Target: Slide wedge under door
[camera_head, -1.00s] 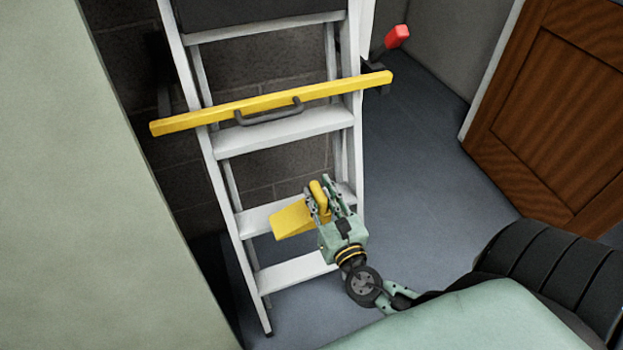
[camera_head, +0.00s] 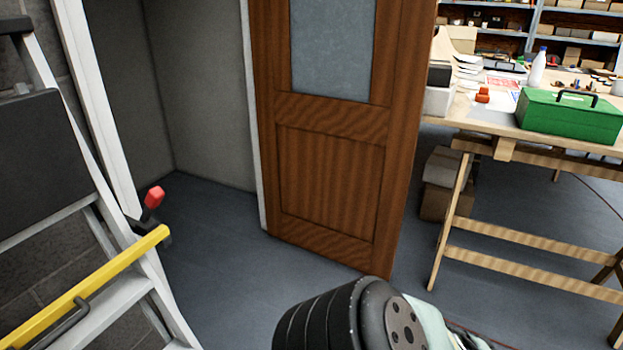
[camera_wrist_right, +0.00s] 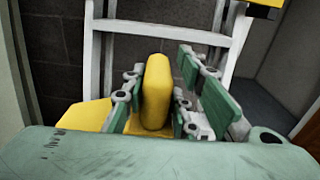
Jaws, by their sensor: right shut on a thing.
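The brown wooden door (camera_head: 333,185) with a grey upper panel stands open in the middle of the head view. Its lower edge is close to the grey floor; any gap under it is too small to tell. In the right wrist view my right gripper (camera_wrist_right: 162,92) is shut on the upright handle of the yellow wedge (camera_wrist_right: 86,115). The wedge's sloped body shows to the left, partly hidden by the gripper. It is in front of the ladder in that view, away from the door. My left gripper is in neither view.
A white stepladder (camera_head: 103,211) with a yellow bar (camera_head: 95,283) across it stands at the left. A red-tipped handle (camera_head: 154,197) shows beside it. A workbench (camera_head: 483,127) with a green toolbox (camera_head: 568,115) stands right of the door. Grey floor (camera_head: 222,255) between ladder and door is clear.

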